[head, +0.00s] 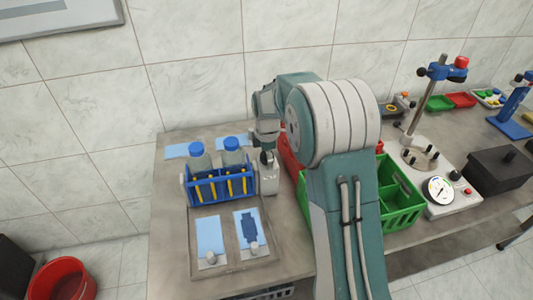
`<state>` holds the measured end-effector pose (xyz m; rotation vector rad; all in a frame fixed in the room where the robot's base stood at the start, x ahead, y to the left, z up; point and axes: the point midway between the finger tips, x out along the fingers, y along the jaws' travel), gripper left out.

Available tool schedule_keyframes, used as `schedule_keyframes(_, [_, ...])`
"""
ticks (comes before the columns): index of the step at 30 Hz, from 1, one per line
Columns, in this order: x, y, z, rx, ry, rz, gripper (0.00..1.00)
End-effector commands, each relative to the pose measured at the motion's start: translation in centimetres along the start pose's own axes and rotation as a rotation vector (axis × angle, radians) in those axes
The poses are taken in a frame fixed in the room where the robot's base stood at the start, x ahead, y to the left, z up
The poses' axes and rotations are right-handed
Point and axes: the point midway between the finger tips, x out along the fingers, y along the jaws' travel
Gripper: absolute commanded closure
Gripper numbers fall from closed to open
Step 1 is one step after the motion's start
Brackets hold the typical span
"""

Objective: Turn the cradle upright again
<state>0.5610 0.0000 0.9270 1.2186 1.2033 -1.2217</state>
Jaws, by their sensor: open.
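The blue cradle (222,188) stands at the left of the bench, with yellow bars along its front. Two bottles with blue caps, a left one (199,158) and a right one (233,152), sit in it with their caps up. The cradle looks about level; a slight tilt cannot be told. My gripper (267,157) is open at the cradle's right end, just above a pale upright block (268,182). Its fingertips are small and partly hidden, so contact cannot be told.
In front of the cradle lies a grey tray (231,265) with two light blue pads. A green crate (403,214) and a red bin (291,160) stand right, partly behind my arm. A gauge stand (439,190) is farther right. The bench's left edge is clear.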

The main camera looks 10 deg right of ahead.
Motion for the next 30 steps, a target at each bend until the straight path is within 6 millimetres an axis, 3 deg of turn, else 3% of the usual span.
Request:
schedule_keyframes(5, [-0.05,0.00,-0.02,0.025,0.000,0.001,0.11])
schedule_keyframes(6, [-0.05,0.00,-0.02,0.025,0.000,0.001,0.20])
schedule_keyframes(10, [-0.06,0.01,-0.02,0.025,0.000,0.001,0.78])
schedule_keyframes(11, [-0.04,0.02,-0.02,0.025,0.000,0.001,0.87])
schedule_keyframes(26, [0.24,0.02,0.02,-0.062,0.000,-0.002,0.87])
schedule_keyframes(27, [0.26,0.01,0.04,-0.061,0.000,-0.002,0.24])
schedule_keyframes(28, [0.27,0.00,0.05,-0.061,0.000,-0.003,0.12])
schedule_keyframes(30, [0.26,-0.02,0.07,-0.061,0.000,-0.003,0.11])
